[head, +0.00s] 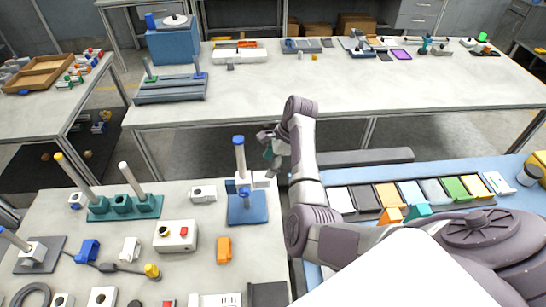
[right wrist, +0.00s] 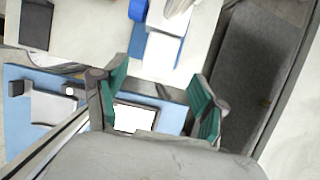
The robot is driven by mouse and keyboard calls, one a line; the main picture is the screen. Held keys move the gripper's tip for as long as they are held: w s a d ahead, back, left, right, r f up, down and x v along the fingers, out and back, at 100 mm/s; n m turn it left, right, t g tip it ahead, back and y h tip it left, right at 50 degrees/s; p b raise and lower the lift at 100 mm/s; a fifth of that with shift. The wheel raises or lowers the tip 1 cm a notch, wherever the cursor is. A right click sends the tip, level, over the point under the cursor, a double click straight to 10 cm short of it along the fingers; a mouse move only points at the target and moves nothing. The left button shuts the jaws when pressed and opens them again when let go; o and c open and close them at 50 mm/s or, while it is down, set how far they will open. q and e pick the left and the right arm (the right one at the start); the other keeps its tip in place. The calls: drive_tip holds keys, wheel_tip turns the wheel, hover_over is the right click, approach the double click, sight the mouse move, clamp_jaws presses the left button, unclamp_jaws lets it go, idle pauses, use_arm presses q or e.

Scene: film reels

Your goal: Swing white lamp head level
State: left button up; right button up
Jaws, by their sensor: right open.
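A stand with a blue base (head: 248,208) and a blue-capped upright post (head: 239,158) is near the right edge of the near left table. A small white part (head: 263,179) sticks out to the right at its side; it may be the white lamp head, but its tilt is hard to tell. My right gripper (head: 271,147) is behind and right of the post, apart from it. In the right wrist view the gripper (right wrist: 160,100) has its green-padded fingers spread with nothing held. The blue base (right wrist: 160,48) is beyond the fingertips. My left gripper is not in view.
A white control box (head: 176,236), an orange block (head: 224,249) and a green stand (head: 125,207) share the near left table. A blue bench (head: 470,168) with a row of coloured tiles lies right of my arm. A gap of floor separates the near and far tables.

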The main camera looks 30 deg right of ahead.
drive_tip(key=shift+v, duration=1.6)
